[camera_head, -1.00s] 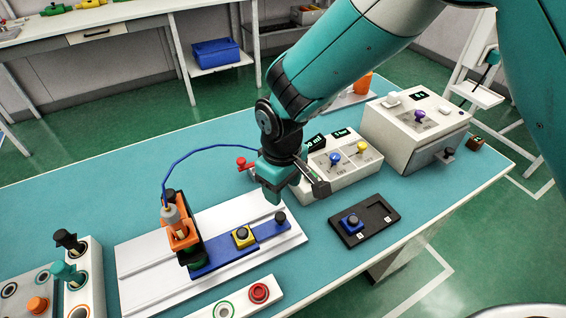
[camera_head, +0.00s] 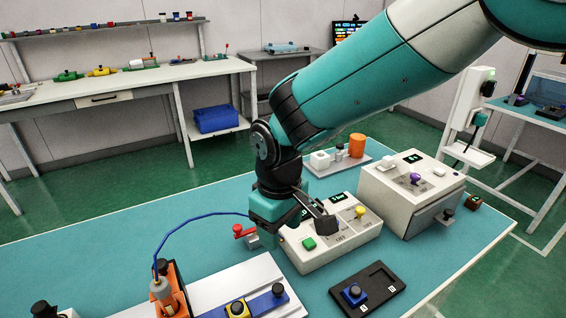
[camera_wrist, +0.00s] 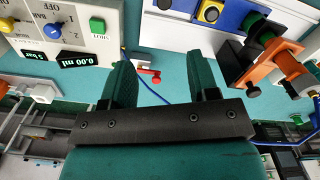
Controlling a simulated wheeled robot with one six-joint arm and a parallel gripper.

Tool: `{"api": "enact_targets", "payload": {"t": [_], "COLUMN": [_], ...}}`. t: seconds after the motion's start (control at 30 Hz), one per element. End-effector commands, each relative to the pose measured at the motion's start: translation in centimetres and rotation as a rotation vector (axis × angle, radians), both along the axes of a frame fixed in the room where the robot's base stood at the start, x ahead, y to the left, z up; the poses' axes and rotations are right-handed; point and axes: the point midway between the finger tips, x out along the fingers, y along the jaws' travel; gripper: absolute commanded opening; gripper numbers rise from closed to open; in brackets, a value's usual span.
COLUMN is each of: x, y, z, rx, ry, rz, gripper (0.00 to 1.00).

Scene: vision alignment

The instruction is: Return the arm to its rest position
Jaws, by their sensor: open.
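My teal arm reaches in from the upper right of the head view. My gripper (camera_head: 270,232) hangs above the table, just left of the white control box (camera_head: 335,238) with the green button and yellow knob. In the wrist view my gripper (camera_wrist: 160,78) shows two dark green fingers spread apart with nothing between them. A red-handled valve (camera_head: 243,231) is close beside the gripper in the head view; in the wrist view the red handle (camera_wrist: 149,74) shows between the fingers, farther off.
The white rail plate (camera_head: 215,285) carries a blue slide and an orange holder (camera_head: 172,290) with a blue tube. A black tray (camera_head: 385,293) lies at the front. A larger white box (camera_head: 410,195) stands right.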

Motion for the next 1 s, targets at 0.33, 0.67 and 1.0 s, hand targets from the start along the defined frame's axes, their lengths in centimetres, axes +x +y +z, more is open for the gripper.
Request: {"api": "enact_targets", "payload": {"t": [0.33, 0.67, 1.0], "x": [-5.2, -15.2, -16.7], "y": [-9.4, -15.7, -16.1], "z": [8.3, 11.6, 11.6], "rx": [0.168, 0.341, 0.363], "ry": [0.031, 0.050, 0.054], "rz": [-0.144, -0.274, -0.288], "gripper": [0.55, 0.55, 0.55]}}
